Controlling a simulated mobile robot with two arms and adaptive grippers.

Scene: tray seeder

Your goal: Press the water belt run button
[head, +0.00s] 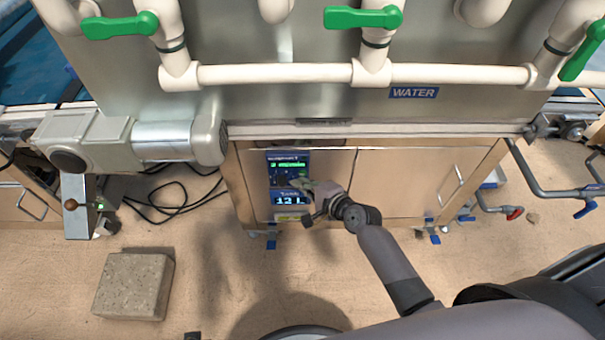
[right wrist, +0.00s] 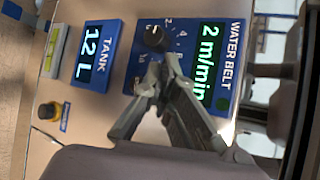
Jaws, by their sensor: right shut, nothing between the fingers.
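The blue water belt panel (right wrist: 213,25) fills the upper middle of the right wrist view, with a lit "2 m/min" display (right wrist: 208,68) and a black dial (right wrist: 156,39) with a number scale. A dark green spot (right wrist: 228,127) shows at the panel's lower right; I cannot tell if it is the run button. In the head view the panel (head: 288,157) is on the cabinet front, partly behind my right gripper (head: 309,188). My right gripper (right wrist: 156,68) is shut and empty, its fingertips just below the dial; contact is unclear. My left gripper is out of view.
A blue tank display (right wrist: 93,60) reading 12 L sits beside the panel, and a yellow-and-black knob (right wrist: 48,111) is further left. White pipes (head: 290,73) with green valve handles (head: 362,18) cross above. A stone block (head: 133,286) lies on the floor.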

